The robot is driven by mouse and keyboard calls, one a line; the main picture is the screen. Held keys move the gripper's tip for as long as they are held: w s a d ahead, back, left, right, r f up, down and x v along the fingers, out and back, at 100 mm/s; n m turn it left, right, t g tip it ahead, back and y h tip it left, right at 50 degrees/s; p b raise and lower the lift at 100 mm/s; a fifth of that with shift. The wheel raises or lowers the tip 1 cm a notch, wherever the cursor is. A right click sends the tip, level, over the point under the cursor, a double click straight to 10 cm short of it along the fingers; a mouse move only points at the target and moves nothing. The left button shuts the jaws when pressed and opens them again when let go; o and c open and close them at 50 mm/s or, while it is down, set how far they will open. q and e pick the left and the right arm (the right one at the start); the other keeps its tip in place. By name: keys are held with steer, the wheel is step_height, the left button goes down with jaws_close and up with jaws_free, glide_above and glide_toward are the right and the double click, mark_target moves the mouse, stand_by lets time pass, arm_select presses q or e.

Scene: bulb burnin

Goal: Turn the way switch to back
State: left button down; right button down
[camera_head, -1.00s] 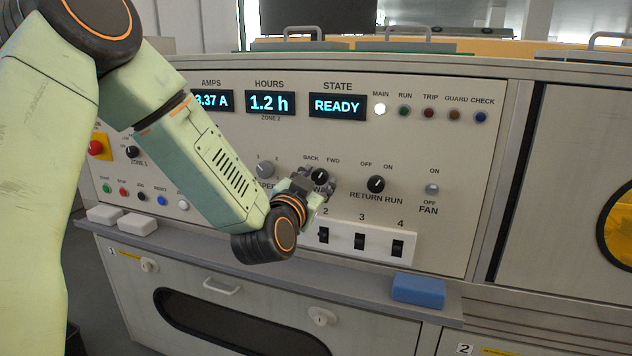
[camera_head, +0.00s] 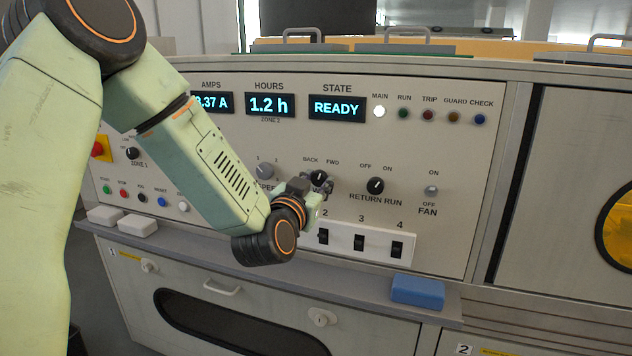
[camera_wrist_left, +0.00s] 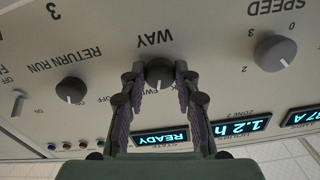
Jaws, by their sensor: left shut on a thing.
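The way switch (camera_head: 319,177) is a round black knob on the panel, between the BACK and FWD labels. In the left wrist view the same knob (camera_wrist_left: 159,73) shows upside down below the word WAY, with a light pointer mark whose exact setting I cannot read. My left gripper (camera_head: 317,183) is at the switch. In the wrist view its two fingers (camera_wrist_left: 159,77) sit on either side of the knob and are shut on it. My right gripper is not in view.
The return run knob (camera_head: 376,185) is to the right and the speed knob (camera_head: 265,170) to the left. A row of black rocker switches (camera_head: 360,242) lies below. A blue block (camera_head: 418,290) rests on the ledge. The state display (camera_head: 337,107) reads READY.

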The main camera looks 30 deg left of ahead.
arm_select(q)
steer(key=n, duration=0.4)
steer(key=shift+n, duration=0.3)
steer(key=n, duration=0.5)
steer(key=shift+r, duration=0.1)
stand_by(0.4)
steer(key=c, duration=1)
jaws_free()
steer(key=shift+s, duration=0.15)
steer(key=shift+v, duration=3.6)
steer(key=shift+d, duration=0.1)
